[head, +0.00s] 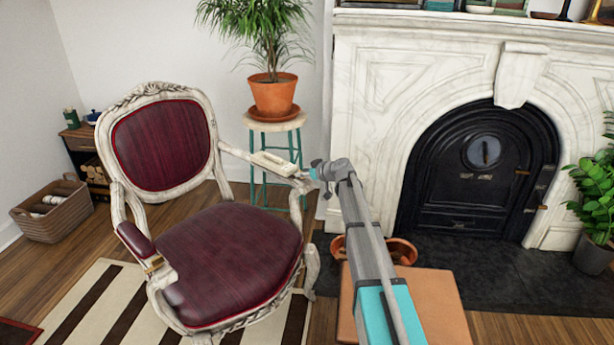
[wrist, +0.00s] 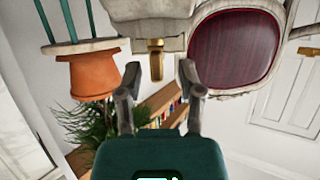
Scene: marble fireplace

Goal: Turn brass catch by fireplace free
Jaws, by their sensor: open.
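The brass catch (wrist: 156,62) is a small brass tab on the end of a pale carved chair arm (wrist: 145,28) in the wrist view, which shows the room upside down. My gripper (wrist: 159,72) is open, with one fingertip on each side of the catch and a visible gap to both. I cannot tell whether the tips are level with it in depth. In the head view my gripper (head: 304,182) is at the front end of the chair's fireplace-side arm (head: 272,163); the catch is not clearly visible there.
The dark red chair (head: 235,255) stands left of the marble fireplace (head: 380,90). A potted plant (head: 273,95) on a stool (head: 275,125) is close behind my gripper. Terracotta bowls (head: 400,250) and an orange-brown block (head: 440,305) lie below my arm.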

